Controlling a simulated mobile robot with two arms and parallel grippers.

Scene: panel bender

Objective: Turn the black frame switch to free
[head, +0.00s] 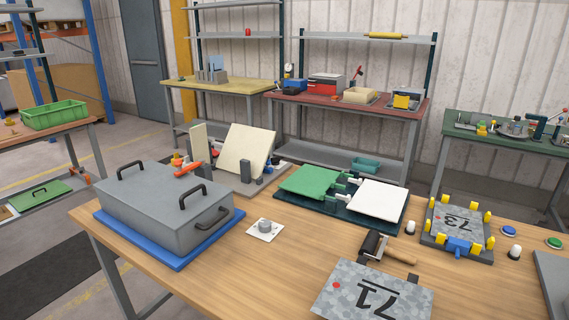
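I cannot make out for certain which thing is the black frame switch, and no "free" marking is readable. A dark frame (428,240) with yellow clamps and a blue block (458,246) at its front edge holds a speckled plate marked 73 (460,222), at the right of the wooden table. A small white plate with a grey knob (265,227) lies near the table's middle. White-topped knobs (411,227) and (514,252) stand either side of the dark frame. Neither of my grippers is in view.
A grey handled box (165,208) on a blue base fills the table's left. A dark tray holds green (310,181) and white (377,198) panels. A roller (385,250) and plate 71 (372,293) lie in front. Bare tabletop (230,285) is free at front left.

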